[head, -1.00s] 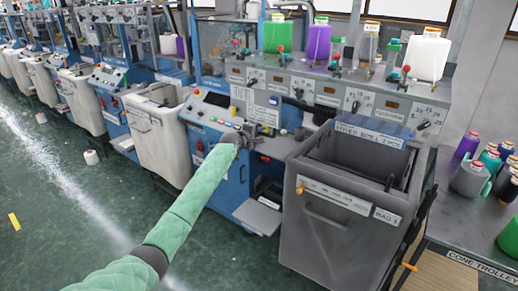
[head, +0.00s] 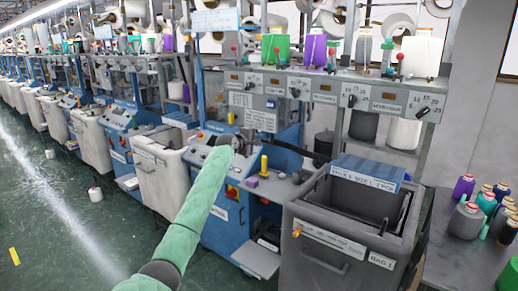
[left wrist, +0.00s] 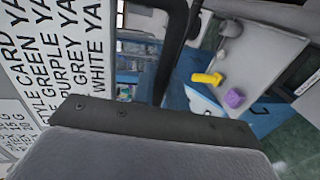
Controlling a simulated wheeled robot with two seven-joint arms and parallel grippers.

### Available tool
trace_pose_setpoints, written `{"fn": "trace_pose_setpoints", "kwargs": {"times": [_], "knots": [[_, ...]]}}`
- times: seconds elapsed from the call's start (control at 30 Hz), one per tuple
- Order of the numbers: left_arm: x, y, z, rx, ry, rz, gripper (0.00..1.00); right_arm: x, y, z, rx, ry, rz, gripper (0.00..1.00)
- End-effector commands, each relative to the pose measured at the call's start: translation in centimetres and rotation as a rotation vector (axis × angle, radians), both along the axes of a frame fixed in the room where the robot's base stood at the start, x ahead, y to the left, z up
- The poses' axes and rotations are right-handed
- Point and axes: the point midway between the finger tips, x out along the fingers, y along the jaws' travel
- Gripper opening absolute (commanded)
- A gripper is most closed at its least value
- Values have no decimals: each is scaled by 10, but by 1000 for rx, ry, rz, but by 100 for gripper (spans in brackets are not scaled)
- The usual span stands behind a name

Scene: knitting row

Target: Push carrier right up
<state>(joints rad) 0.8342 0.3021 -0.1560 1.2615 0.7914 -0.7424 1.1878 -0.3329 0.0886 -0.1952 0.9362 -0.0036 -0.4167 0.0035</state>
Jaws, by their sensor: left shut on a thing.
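My left arm in its green sleeve reaches in from below to the blue knitting machine (head: 228,212). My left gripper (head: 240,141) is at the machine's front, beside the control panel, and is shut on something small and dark. The sleeve and wrist hide most of what it holds, so I cannot tell the carrier's outline or exact position. In the left wrist view a black bent bar (left wrist: 178,45) rises beyond a grey block with a dark edge plate (left wrist: 150,120). A white card with printed yarn colours (left wrist: 58,40) stands close at the left. My right gripper is not in view.
A yellow piece (head: 264,164) and a purple block (head: 252,182) lie on the machine's ledge. Cones (head: 466,188) stand on the table at far right. Open floor lies at the left.

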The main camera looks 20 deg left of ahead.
Motion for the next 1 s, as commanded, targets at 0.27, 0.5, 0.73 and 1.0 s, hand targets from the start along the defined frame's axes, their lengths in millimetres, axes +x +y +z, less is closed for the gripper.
{"fn": "trace_pose_setpoints", "kwargs": {"times": [0.27,0.5,0.73,1.0], "knots": [[0,1,32,-2,-6,1,0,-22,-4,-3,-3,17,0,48],[0,1,39,0,-5,2,0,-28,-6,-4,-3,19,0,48],[0,2,41,-1,-7,2,0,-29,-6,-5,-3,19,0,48],[0,1,40,-1,-7,2,33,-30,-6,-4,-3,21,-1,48]]}}
